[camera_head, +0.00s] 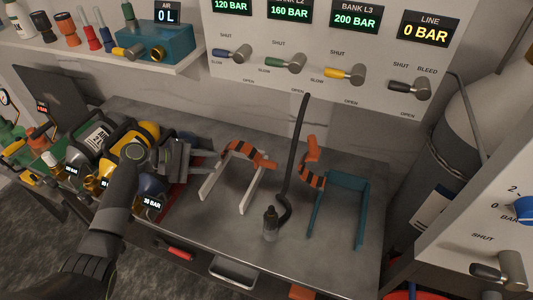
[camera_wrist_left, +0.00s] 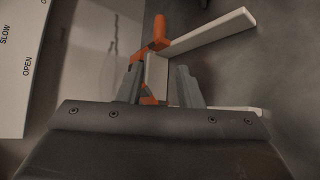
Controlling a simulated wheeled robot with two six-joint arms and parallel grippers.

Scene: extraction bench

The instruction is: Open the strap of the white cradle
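The white cradle (camera_head: 246,197) stands on the grey bench. Its orange-and-black strap (camera_head: 240,148) arches over the top from the left side to the right. My left gripper (camera_head: 214,159) is just left of the cradle, pointing at the strap's left end. In the left wrist view, the fingers (camera_wrist_left: 158,86) are apart. The white cradle (camera_wrist_left: 210,32) and the orange strap (camera_wrist_left: 160,32) show beyond and between them. I cannot tell whether a finger touches the strap. My right gripper is not in view.
A teal cradle (camera_head: 345,182) with a raised orange strap end (camera_head: 312,150) stands to the right. A black hose (camera_head: 292,160) with a nozzle (camera_head: 270,222) lies between the cradles. Cylinders (camera_head: 98,138) crowd the left. A valve panel (camera_head: 330,60) stands behind. The front bench is clear.

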